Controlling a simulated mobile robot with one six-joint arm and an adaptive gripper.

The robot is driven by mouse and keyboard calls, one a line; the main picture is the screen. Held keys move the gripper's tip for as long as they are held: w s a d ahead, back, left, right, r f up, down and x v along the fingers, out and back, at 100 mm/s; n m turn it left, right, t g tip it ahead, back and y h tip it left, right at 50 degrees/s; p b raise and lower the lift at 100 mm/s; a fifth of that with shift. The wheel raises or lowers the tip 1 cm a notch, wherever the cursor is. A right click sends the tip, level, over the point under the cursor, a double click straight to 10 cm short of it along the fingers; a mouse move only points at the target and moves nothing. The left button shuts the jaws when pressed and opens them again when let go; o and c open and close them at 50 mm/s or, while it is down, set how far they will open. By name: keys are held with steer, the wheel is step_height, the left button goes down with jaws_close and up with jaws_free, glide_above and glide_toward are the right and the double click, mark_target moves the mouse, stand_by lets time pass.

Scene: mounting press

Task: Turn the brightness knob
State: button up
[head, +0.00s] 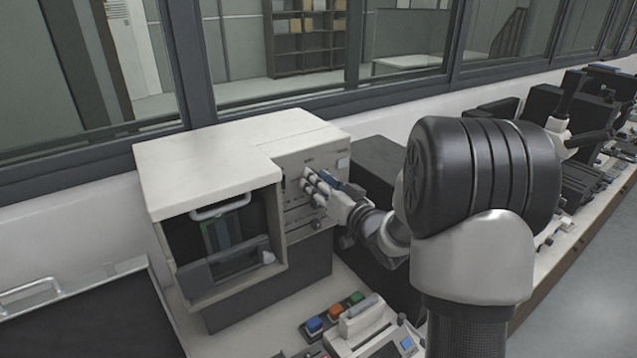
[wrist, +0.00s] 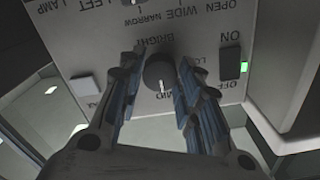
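The brightness knob (wrist: 159,72) is a dark round knob with a white pointer mark on a light panel, seen upside down in the wrist view. The pointer is at the lower side of the knob, towards the partly hidden lettering "MID". My gripper (wrist: 160,70) has its two fingers spread, one on each side of the knob. Whether either finger touches it I cannot tell. In the head view my gripper (head: 316,186) is at the front panel of the white press box (head: 235,145), and the knob is hidden behind the fingers.
A rocker switch (wrist: 231,62) with a green light (wrist: 244,66) sits close to the right finger in the wrist view. A white square button (wrist: 84,90) is on the left. Colored buttons (head: 335,312) stand below on the bench, and a dark box (head: 375,165) stands beside the press.

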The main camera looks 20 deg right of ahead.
steer(key=o, duration=0.4)
steer(key=shift+c, duration=0.2)
steer(key=shift+s, duration=0.1)
steer(key=s+d, duration=0.2)
steer(key=s, duration=0.9)
steer(key=shift+s+d, duration=0.15)
steer(key=shift+s, duration=0.15)
